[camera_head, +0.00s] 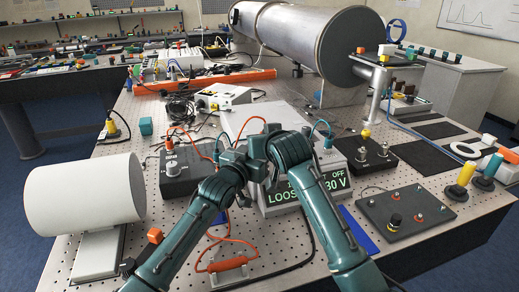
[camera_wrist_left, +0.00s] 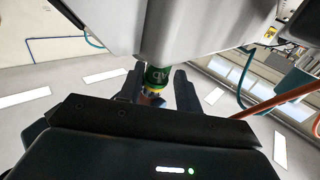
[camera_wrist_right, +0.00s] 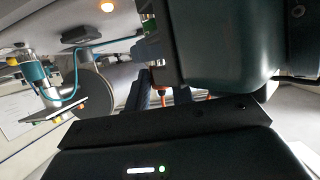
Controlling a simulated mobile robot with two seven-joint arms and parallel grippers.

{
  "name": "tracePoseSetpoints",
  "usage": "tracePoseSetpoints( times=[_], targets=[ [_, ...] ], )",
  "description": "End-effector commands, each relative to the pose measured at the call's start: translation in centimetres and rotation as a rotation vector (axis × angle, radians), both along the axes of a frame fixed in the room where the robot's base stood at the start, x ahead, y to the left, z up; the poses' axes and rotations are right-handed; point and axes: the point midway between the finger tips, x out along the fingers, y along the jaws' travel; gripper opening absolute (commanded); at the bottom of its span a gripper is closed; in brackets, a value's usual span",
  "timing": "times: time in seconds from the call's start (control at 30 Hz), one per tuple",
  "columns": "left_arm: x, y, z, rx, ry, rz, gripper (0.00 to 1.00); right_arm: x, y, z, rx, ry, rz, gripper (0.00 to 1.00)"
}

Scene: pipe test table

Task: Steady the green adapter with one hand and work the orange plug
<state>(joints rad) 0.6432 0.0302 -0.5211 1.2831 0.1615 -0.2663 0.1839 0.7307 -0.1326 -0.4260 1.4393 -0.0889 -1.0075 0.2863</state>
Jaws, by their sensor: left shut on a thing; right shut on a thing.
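My left gripper (camera_head: 238,160) and right gripper (camera_head: 266,150) meet close together in front of the pale instrument box (camera_head: 255,118), above its display (camera_head: 305,190). In the head view the grippers hide both pieces, so I cannot tell how far the plug sits in the adapter.
The partly covered display shows "LOOS", "30 V" and "OFF". Black boxes stand left (camera_head: 185,170) and right (camera_head: 364,152) of the instrument. An orange-handled lead (camera_head: 228,265) lies in front. A white cylinder (camera_head: 85,192) is at left; a knobbed panel (camera_head: 405,210) is at right.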

Motion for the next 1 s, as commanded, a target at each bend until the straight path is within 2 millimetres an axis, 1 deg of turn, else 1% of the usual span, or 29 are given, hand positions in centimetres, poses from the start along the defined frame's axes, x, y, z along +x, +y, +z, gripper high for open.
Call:
tracePoseSetpoints(
  times=[0.03,0.13,0.23,0.5,0.7,1.0],
  targets=[
    [-0.47,-1.22,0.02,0.023,-0.012,-0.018,0.12,-0.36,1.13,-0.29,0.005,0.007,0.017,0.0],
    [-0.47,-1.22,0.02,0.023,-0.012,-0.018,0.1,-0.31,1.03,-0.33,0.003,0.008,0.031,0.0],
    [-0.46,-1.21,0.03,0.024,-0.011,-0.017,0.02,-0.19,0.83,-0.37,0.003,0.009,0.093,0.0],
    [-0.47,-1.23,0.02,0.016,-0.008,-0.019,0.02,0.14,0.4,-0.36,-0.006,0.005,0.315,0.0],
    [-0.47,-1.24,0.03,0.013,-0.008,-0.019,0.02,0.25,0.26,-0.38,-0.007,0.005,0.441,0.0],
    [-0.47,-1.25,0.02,0.01,-0.006,-0.02,0.02,0.13,0.41,-0.34,-0.001,0.004,0.468,0.0]
  ],
)
